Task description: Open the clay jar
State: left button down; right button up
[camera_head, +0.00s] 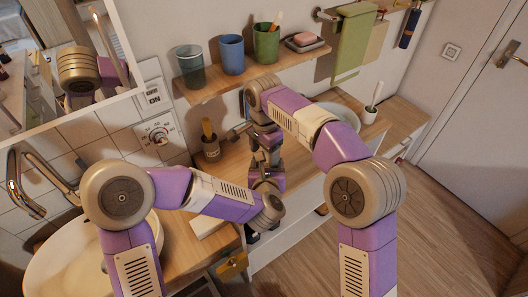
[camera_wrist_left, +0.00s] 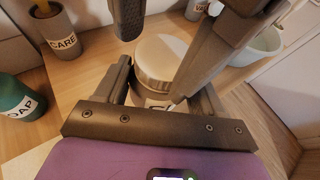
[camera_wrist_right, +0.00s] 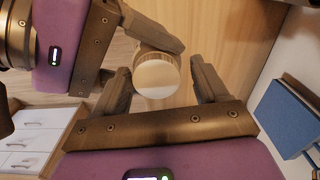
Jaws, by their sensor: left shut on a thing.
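The clay jar (camera_wrist_left: 162,62) shows in the left wrist view with a smooth, pale round lid (camera_wrist_left: 165,55). My left gripper (camera_wrist_left: 158,84) is shut on the jar's body from the side. In the right wrist view I look down on the round lid (camera_wrist_right: 157,76). My right gripper (camera_wrist_right: 160,80) is open, with one finger on either side of the lid and a visible gap on the right side. In the head view both grippers meet over the wooden counter, and my arms hide the jar.
A grey CARE cup (camera_head: 210,146) stands behind, and a green SOAP bottle (camera_wrist_left: 18,100) is at left. A white bowl (camera_wrist_left: 262,45) is to the right. A shelf (camera_head: 255,72) with several cups hangs above. A basin (camera_head: 75,265) is at front left.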

jog(key=shift+s+d, duration=0.1)
dwell(0.3)
jog(key=shift+r, duration=2.25)
jog(key=shift+c, duration=0.2)
jog(key=m, duration=0.1)
jog(key=r+m, duration=0.1)
jog(key=m, duration=0.3)
jog(key=shift+w+r, duration=0.2)
jog(key=shift+r, duration=0.05)
jog(key=m, duration=0.1)
jog(key=r+m, duration=0.1)
jog(key=m, duration=0.3)
jog(key=shift+w+d+r, duration=0.1)
jog(key=shift+d+r, duration=0.05)
jog(key=shift+r, duration=0.15)
jog(key=shift+f, duration=3.9)
